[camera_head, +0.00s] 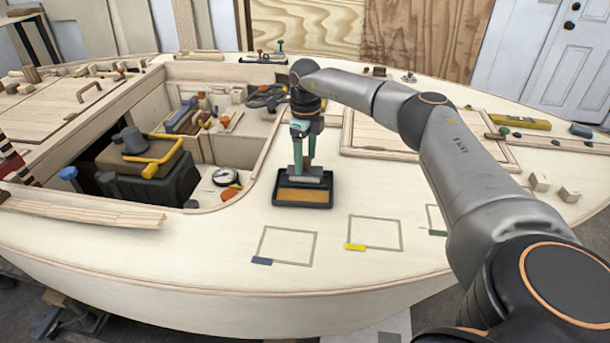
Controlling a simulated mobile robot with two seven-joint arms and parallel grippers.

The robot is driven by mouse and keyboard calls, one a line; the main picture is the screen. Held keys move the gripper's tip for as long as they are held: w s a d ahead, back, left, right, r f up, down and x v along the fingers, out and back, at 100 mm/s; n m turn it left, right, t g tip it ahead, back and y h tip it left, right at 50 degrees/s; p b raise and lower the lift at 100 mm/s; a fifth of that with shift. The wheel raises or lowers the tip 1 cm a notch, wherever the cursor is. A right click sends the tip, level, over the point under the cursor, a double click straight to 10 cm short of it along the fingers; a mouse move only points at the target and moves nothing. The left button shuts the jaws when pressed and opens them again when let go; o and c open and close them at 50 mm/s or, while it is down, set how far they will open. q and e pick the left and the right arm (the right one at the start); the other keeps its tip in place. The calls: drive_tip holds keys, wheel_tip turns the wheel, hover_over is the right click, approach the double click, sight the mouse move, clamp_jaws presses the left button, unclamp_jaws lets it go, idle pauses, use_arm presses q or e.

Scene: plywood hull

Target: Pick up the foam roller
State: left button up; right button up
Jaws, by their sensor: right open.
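My right gripper (306,156) reaches down from above and is open over a small black tray (302,204) with an amber floor. A grey, short bar-like piece (305,174), which looks like the foam roller, lies at the tray's far side, directly below the gripper. A brownish upright part, perhaps its handle, shows between the teal fingers. The gripper covers part of it, so I cannot tell whether the fingers touch it. My left gripper is not in view.
The tray stands on the pale plywood deck (200,265). An open cockpit with a black box (150,185) and tools lies left. Small wood blocks (569,194) sit right.

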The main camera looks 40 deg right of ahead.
drive_tip(key=shift+f, duration=0.65)
clamp_jaws()
idle(0.9)
